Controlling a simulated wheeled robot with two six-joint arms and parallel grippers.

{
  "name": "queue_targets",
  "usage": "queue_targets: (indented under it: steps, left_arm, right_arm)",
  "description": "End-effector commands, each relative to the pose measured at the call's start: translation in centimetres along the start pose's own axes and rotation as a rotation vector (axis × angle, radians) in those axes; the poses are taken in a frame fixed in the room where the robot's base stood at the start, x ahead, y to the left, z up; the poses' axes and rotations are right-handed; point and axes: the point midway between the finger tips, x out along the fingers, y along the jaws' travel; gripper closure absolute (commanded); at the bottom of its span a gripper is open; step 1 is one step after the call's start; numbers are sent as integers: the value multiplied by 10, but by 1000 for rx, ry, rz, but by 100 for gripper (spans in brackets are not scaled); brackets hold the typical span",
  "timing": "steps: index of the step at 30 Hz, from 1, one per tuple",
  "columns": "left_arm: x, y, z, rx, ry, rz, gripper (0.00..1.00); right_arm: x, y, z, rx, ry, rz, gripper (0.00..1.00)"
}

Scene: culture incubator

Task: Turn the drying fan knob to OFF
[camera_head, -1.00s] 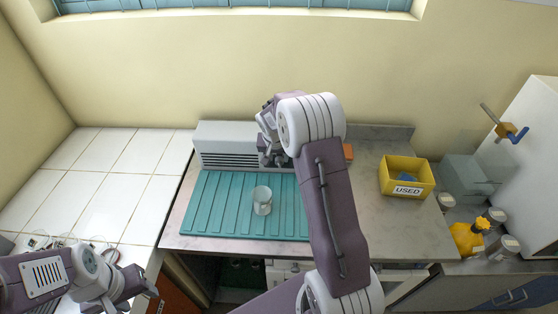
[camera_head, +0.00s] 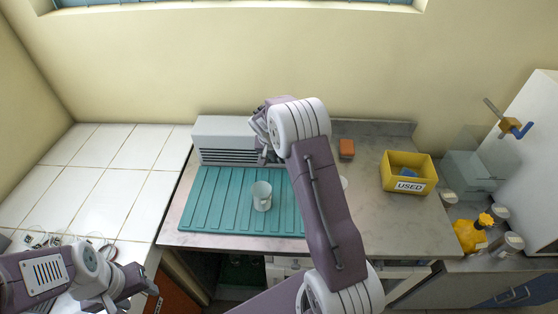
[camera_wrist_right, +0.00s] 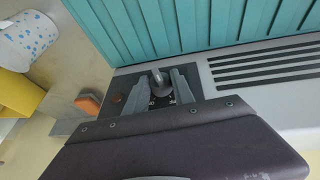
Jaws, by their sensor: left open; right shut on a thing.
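The drying fan is a light grey box with dark louvres (camera_head: 222,135) at the back of the counter; its louvres also show in the right wrist view (camera_wrist_right: 265,65). In that view its grey knob (camera_wrist_right: 159,78) stands on a dark panel with small pale marks, which I cannot read. My right gripper (camera_wrist_right: 166,86) is shut on the knob, one finger on each side. In the head view my right arm hides the knob and most of that gripper. My left gripper (camera_head: 138,290) is open and empty at the lower left, far from the fan.
An orange block (camera_head: 346,149) and a yellow bin labelled USED (camera_head: 408,173) are on the right. Yellow-capped bottle and jars stand farther right.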

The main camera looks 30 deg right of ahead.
Motion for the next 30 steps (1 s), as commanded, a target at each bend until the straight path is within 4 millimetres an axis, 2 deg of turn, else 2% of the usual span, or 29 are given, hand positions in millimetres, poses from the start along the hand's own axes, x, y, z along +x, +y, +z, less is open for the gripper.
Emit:
queue_targets:
  steps: [1,3,9,18,19,20,30]
  left_arm:
    - [23,0,3,0,-1,0,49]
    - [30,-1,3,0,-1,0,49]
    - [34,-1,4,0,-1,0,49]
    - [33,-1,4,0,0,0,49]
    - [33,-1,4,0,0,0,49]
    - [33,-1,4,0,0,0,49]
    - [34,-1,4,0,-1,0,49]
  right_arm:
    - [12,-5,4,-21,9,41,100]
    - [9,-6,3,-48,13,110,100]
    - [4,-5,1,-98,18,244,100]
    - [1,-4,1,-101,18,257,100]
    - [1,-4,1,-101,18,257,67]
    - [1,-4,1,-101,18,257,61]
    - [-2,-5,0,-102,20,255,61]
